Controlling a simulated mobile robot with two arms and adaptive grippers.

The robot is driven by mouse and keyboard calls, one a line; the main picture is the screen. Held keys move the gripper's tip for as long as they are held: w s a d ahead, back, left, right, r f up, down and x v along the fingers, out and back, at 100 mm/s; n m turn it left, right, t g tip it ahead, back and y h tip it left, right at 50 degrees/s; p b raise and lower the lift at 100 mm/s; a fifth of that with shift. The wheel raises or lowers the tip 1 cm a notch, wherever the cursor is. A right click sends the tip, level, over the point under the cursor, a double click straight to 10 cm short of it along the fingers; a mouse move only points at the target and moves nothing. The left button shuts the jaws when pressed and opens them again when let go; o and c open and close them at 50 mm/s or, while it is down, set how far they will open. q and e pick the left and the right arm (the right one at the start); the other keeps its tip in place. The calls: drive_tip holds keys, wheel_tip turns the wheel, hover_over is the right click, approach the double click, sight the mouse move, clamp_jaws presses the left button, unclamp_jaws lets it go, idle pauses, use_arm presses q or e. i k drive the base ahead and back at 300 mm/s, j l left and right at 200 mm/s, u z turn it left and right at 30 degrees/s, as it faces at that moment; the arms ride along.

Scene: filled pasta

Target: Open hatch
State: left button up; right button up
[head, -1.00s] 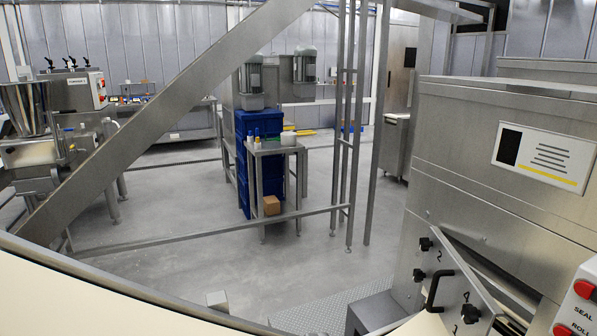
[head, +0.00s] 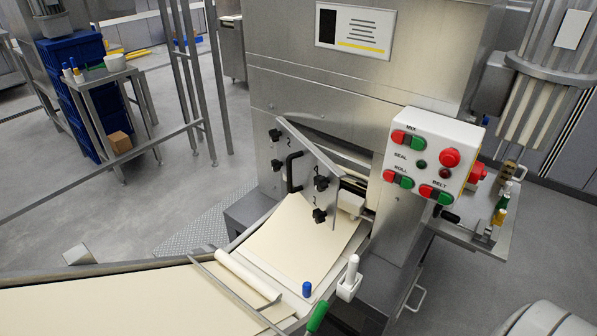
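A steel hatch panel (head: 308,172) sits on the front of the large steel machine (head: 300,85), left of the control box. It has a black bar handle (head: 292,172). Neither of my grippers is in view.
A white control box (head: 434,160) with red and green buttons is right of the hatch. A pale dough sheet (head: 303,238) runs out below it onto the belt. A blue-capped item (head: 307,289) and a white handle (head: 350,277) stand nearby. Floor is free at left.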

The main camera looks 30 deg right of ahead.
sight(301, 160)
drive_tip(key=k+l+z, duration=0.25)
drive_tip(key=l, duration=0.15)
drive_tip(key=l+z, duration=0.25)
drive_tip(key=l, duration=0.2)
drive_tip(key=l+z, duration=0.25)
drive_tip(key=l, duration=0.2)
